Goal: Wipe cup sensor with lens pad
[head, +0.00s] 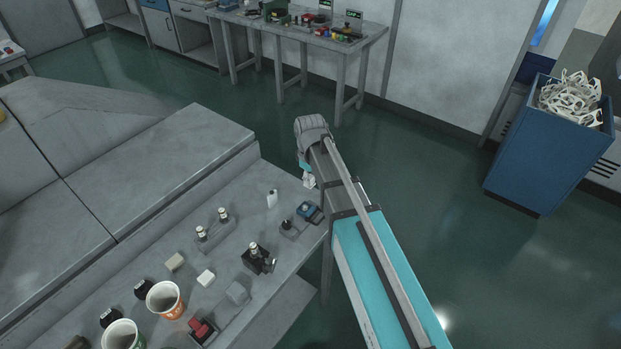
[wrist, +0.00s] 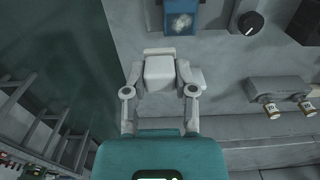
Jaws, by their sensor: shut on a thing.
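My gripper (wrist: 160,68) is shut on a white, block-like pad, taken as the lens pad (wrist: 159,75), in the wrist view. In the head view my gripper (head: 309,181) is by the bench's right edge, with the pad mostly hidden. The cup sensor appears to be the blue unit (wrist: 181,19) at the top of the wrist view, with a whitish smudge on its dark face. It also shows in the head view (head: 308,211), just below my gripper. In the wrist view the pad shows apart from the sensor, below it.
A grey box with a black knob (wrist: 250,23) stands beside the sensor. Paper cups (head: 165,299) stand at the front. A blue bin (head: 545,150) is at right.

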